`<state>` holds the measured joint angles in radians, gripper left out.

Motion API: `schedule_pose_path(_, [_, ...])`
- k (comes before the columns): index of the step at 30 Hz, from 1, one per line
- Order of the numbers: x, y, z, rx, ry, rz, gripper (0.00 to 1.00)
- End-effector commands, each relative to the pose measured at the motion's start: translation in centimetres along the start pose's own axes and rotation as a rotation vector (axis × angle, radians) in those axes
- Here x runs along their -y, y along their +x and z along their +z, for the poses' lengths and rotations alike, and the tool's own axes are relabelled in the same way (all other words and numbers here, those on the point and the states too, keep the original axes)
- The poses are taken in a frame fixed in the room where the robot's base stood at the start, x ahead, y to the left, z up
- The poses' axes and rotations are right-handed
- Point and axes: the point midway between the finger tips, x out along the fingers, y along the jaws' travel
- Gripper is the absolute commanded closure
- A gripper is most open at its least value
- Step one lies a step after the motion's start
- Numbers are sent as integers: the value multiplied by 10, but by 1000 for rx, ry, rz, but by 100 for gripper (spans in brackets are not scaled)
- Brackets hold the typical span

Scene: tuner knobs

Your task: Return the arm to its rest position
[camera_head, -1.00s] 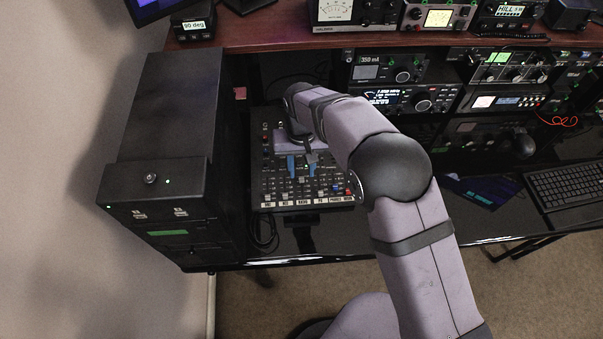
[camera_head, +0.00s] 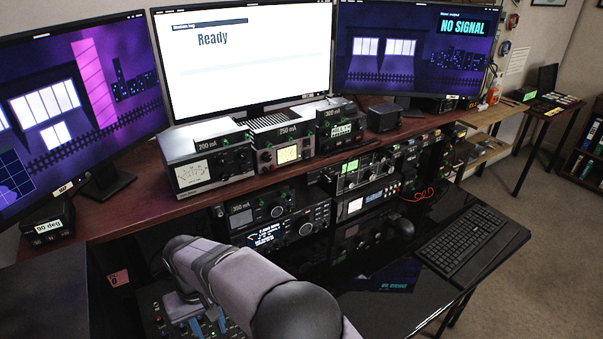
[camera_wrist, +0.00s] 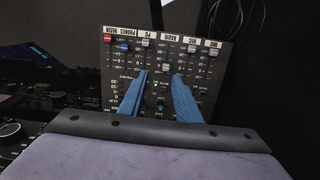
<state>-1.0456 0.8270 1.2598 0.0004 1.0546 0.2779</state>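My arm (camera_head: 240,280) reaches in from the bottom of the head view toward the mixer panel (camera_head: 152,308) at the lower left. My gripper (camera_head: 208,325) points down over that panel, with blue fingers partly cut off by the picture's bottom edge. In the wrist view the two blue fingers of my gripper (camera_wrist: 161,80) stand apart, with nothing between them. Behind them is the mixer panel (camera_wrist: 118,68), with sliders and labels upside down. Whether the fingertips touch the panel is not clear.
Radio units with meters (camera_head: 205,165) stand on the wooden shelf (camera_head: 130,212), with more radios (camera_head: 285,228) below it. Three monitors stand behind, the middle one (camera_head: 250,70) reading "Ready".

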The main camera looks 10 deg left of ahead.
Motion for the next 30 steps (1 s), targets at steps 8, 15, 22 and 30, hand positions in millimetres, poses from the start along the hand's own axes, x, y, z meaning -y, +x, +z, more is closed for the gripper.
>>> schedule_pose_path(8, [-122,-29,31,-2,174,0,70])
schedule_pose_path(15, [-242,-50,126,-4,393,1,70])
schedule_pose_path(22, [-297,-52,242,-4,594,2,70])
schedule_pose_path(30, [-300,-41,328,-2,737,2,70])
